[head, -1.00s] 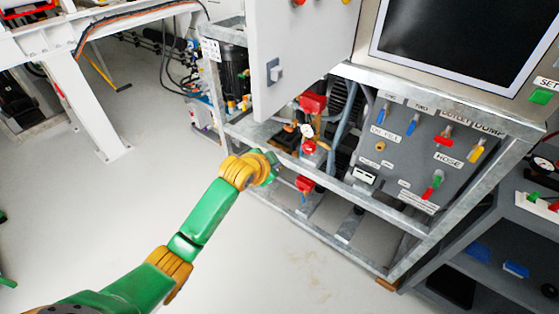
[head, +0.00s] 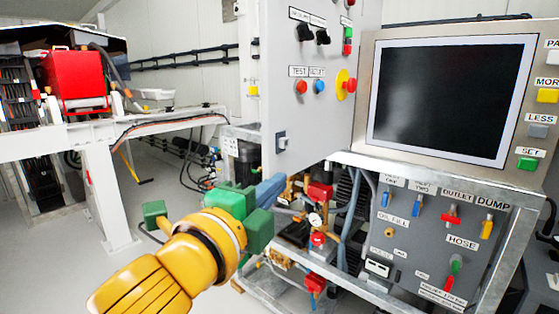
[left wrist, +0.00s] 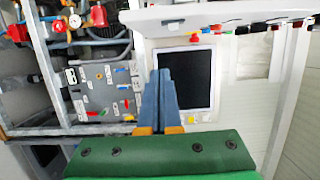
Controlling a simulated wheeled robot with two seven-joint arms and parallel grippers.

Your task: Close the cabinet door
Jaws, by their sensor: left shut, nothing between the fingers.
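The cabinet door (head: 312,110) is a light grey panel with knobs, coloured buttons and a latch (head: 281,142) near its left edge. It stands upright, angled to the screen panel; the cabinet inside is hidden. In the left wrist view a pale panel with buttons along its edge (left wrist: 230,14) crosses the top, probably this door. My left gripper (head: 274,185), green with blue fingers, is just below the door's lower left corner in the head view. Its fingers (left wrist: 165,74) are shut and empty. Whether it touches the door cannot be told. My right gripper is not in view.
A screen (head: 441,92) stands right of the door, above a grey valve panel (head: 424,232). A metal frame (head: 462,183) with pipes and gauges lies below. A white bench (head: 95,165) with a red box (head: 77,80) stands left. Floor between bench and frame is clear.

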